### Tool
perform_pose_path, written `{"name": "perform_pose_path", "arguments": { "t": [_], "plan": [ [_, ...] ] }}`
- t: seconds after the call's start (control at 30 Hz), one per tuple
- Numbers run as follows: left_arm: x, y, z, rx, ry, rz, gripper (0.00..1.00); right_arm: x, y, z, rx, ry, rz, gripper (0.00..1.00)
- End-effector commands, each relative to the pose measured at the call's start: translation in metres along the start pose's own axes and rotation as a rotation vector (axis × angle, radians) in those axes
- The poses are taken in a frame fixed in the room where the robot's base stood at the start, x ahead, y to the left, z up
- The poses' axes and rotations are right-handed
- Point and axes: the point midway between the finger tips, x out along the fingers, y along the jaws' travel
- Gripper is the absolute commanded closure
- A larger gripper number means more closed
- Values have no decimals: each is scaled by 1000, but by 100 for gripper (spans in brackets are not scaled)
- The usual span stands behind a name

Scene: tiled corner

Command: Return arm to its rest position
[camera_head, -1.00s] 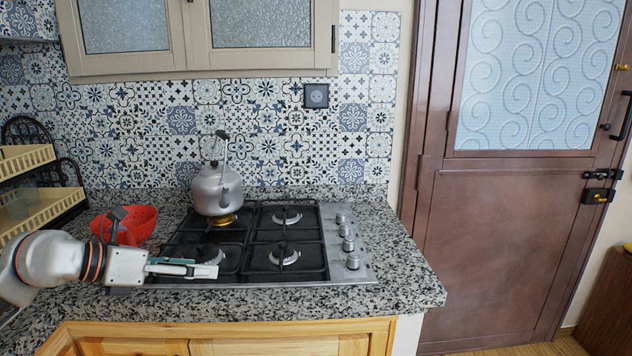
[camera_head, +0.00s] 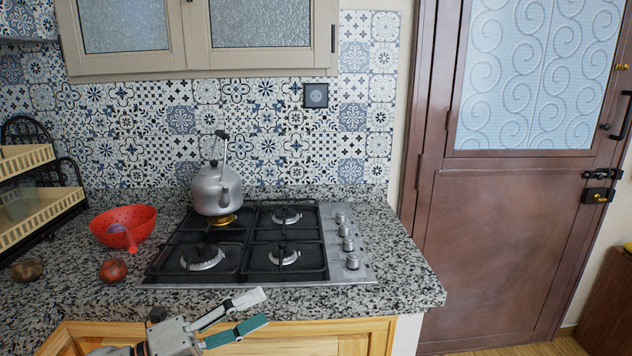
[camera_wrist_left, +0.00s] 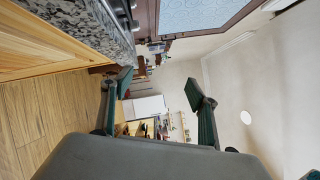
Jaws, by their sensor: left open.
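My left gripper (camera_head: 246,316) is in the lower part of the head view, in front of the wooden cabinet and below the counter's front edge. Its two fingers are apart, with nothing between them. In the left wrist view the two dark green fingers (camera_wrist_left: 160,95) also stand apart and empty, with the room's far side seen between them. The rest of my left arm is mostly cut off by the bottom of the head view. My right gripper is in neither view.
The granite counter (camera_head: 410,270) holds a gas hob (camera_head: 325,262) with a grey kettle (camera_head: 216,190). A red colander (camera_head: 128,222) with a purple item inside stands left of it. Two round brownish items (camera_head: 113,270) (camera_head: 27,270) lie on the counter. A brown door (camera_head: 500,240) is at right.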

Motion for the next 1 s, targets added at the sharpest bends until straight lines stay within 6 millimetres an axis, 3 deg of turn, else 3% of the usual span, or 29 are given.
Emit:
{"name": "perform_pose_path", "arguments": {
  "t": [0.33, 0.6, 0.8, 1.0],
  "plan": [
    [-118, 133, -20, -691, -480, 94, 40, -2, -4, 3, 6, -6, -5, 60],
    [-217, 225, -78, -1052, -773, 278, 40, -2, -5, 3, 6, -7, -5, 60],
    [-275, 265, -129, -1229, -920, 406, 40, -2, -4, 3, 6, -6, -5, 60],
    [-321, 289, -177, -1362, -1029, 521, 40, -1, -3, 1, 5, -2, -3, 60]
  ]
}}
